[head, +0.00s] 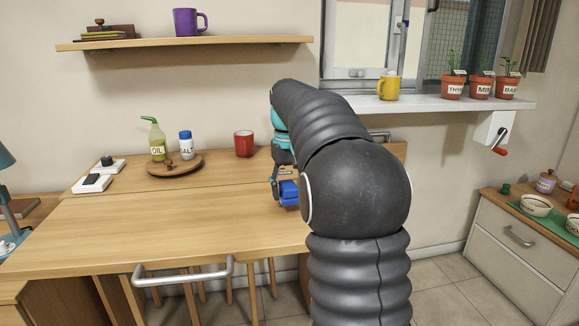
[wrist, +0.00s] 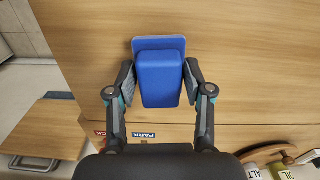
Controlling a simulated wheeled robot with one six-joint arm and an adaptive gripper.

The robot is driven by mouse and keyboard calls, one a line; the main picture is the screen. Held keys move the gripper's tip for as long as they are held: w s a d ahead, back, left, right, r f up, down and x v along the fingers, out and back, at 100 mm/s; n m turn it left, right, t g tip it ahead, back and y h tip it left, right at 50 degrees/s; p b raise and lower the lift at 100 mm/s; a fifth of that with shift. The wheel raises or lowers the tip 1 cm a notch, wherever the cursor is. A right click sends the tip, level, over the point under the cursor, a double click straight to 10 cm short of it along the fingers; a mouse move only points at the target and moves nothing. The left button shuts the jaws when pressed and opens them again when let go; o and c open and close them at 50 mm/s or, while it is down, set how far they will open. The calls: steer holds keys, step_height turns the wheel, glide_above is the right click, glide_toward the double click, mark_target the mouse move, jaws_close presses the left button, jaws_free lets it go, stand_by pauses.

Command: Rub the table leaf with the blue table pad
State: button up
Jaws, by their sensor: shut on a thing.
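The blue table pad (wrist: 160,79) is a blue block on a wider flat blue base. My gripper (wrist: 160,84) is shut on its block, one finger on each side. In the head view the pad (head: 289,190) shows at the right part of the table, partly hidden by my arm. The table leaf (head: 170,225) is a flat wooden panel with a metal bar handle at its front edge. The pad is over the wood, and I cannot tell whether its base touches it. In the wrist view the wood (wrist: 240,50) surrounds the pad.
An oil bottle (head: 157,140) and salt shaker (head: 186,146) stand on a round wooden tray (head: 174,168) at the back. A red mug (head: 244,144) stands right of them. The leaf's middle is clear.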

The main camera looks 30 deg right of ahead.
steer(key=shift+d+r, duration=0.1)
steer(key=shift+r, duration=2.65)
